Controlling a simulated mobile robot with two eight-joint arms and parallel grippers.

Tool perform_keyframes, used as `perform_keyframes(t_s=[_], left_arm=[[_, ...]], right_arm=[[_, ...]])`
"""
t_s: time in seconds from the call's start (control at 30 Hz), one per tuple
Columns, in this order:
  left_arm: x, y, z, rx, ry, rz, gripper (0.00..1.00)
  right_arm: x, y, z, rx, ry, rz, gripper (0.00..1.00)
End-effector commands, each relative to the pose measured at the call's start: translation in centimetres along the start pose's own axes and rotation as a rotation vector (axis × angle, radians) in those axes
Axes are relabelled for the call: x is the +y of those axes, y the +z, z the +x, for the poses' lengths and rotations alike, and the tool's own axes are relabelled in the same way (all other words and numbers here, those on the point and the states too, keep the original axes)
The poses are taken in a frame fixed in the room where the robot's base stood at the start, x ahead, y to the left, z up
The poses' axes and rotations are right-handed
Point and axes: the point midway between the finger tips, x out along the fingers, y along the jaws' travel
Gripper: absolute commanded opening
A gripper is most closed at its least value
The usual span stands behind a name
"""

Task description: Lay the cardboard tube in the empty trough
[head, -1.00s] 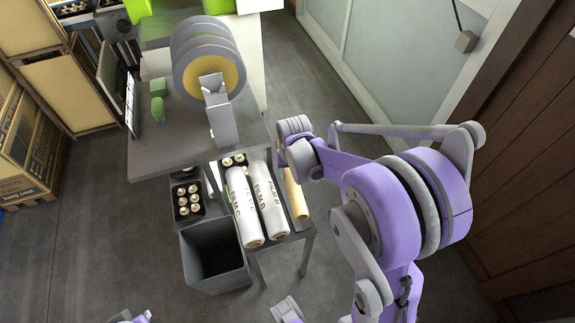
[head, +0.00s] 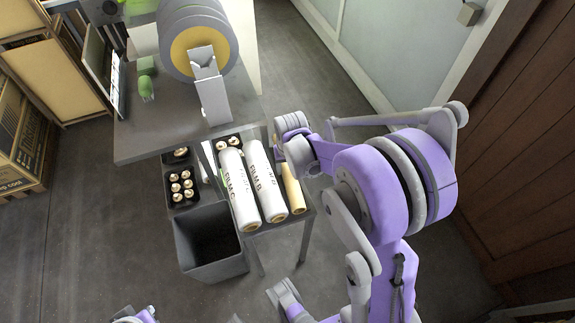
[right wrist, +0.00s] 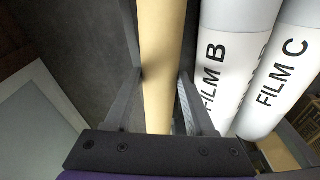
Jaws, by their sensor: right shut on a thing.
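The tan cardboard tube (head: 292,188) is at the right end of the lower shelf, beside the white roll FILM B (head: 266,185). It also fills the middle of the right wrist view (right wrist: 161,45). My right gripper (right wrist: 160,78) is shut on the tube, one finger on each side; in the head view its jaws (head: 281,154) are largely hidden by the wrist. The white roll FILM C (head: 237,190) lies left of FILM B. I cannot make out an empty trough. My left gripper cannot be made out; only a purple piece of my body shows at the bottom left.
A grey table (head: 150,143) stands above the shelf, with a large grey-rimmed reel (head: 193,45) on it. A dark open bin (head: 210,270) stands on the floor in front. The floor at right is free.

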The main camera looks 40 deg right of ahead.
Motion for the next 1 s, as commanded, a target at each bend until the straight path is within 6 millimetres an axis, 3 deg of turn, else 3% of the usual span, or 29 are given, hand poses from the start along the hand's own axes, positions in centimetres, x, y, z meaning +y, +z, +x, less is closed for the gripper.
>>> perform_keyframes(t_s=[0.13, 0.73, 0.77, 0.93, 1.0], left_arm=[[0.00, 0.31, 0.69, -0.003, 0.000, 0.000, 0.00], [0.00, 0.42, 0.94, -0.003, 0.000, 0.000, 0.00], [0.00, 0.41, 0.92, -0.003, 0.000, 0.000, 0.00], [0.00, 0.39, 0.88, -0.003, 0.000, 0.000, 0.00], [0.00, 0.39, 0.88, -0.003, 0.000, 0.000, 0.00]], right_arm=[[0.01, 0.10, 0.86, 0.000, 0.000, 0.000, 0.00], [0.02, 0.15, 1.18, 0.000, 0.000, 0.000, 0.00], [0.02, 0.15, 1.16, 0.000, 0.000, 0.000, 0.58], [0.02, 0.14, 1.11, 0.000, 0.000, 0.000, 0.89], [0.02, 0.15, 1.11, 0.000, 0.000, 0.000, 0.90]])
